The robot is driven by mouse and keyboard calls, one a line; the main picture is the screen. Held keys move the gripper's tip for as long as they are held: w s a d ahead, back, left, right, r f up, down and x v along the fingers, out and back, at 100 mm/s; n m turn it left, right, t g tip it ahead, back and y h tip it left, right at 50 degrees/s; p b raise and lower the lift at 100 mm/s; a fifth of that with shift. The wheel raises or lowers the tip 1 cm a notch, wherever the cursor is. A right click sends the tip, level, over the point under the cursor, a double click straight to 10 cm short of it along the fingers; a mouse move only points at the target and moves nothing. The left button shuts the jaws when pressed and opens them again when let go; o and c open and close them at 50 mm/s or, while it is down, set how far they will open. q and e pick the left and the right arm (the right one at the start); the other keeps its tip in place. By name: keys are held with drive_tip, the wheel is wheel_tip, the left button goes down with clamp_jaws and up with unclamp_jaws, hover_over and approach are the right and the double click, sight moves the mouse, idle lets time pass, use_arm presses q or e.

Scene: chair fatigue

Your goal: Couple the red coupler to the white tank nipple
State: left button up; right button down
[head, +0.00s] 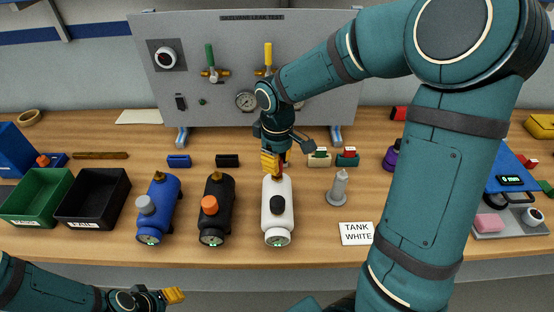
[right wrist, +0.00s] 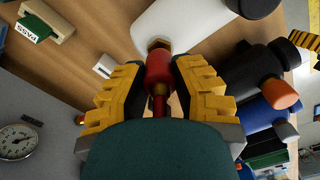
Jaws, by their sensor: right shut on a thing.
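The white tank (head: 277,222) stands on the bench with its black knob towards me. Its brass nipple (right wrist: 158,45) shows in the right wrist view. My right gripper (head: 271,166) is at the back end of the white tank. In the right wrist view, my right gripper (right wrist: 157,88) is shut on the red coupler (right wrist: 158,68). The coupler's front end is right at the nipple and in line with it; I cannot tell whether it is seated. My left gripper (head: 174,295) is low at the left, away from the tanks; its opening is unclear.
A black tank (head: 214,225) and a blue tank (head: 160,212) stand left of the white one. A grey cylinder fitting (head: 338,190) and the TANK WHITE card (head: 357,233) are at its right. The test panel (head: 222,100) with gauges and valves stands behind.

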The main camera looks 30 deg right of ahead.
drive_tip(key=shift+f+b, duration=0.3)
drive_tip(key=shift+f, duration=0.1)
drive_tip(key=c, duration=0.8)
unclamp_jaws()
wheel_tip(320, 180, up, 12)
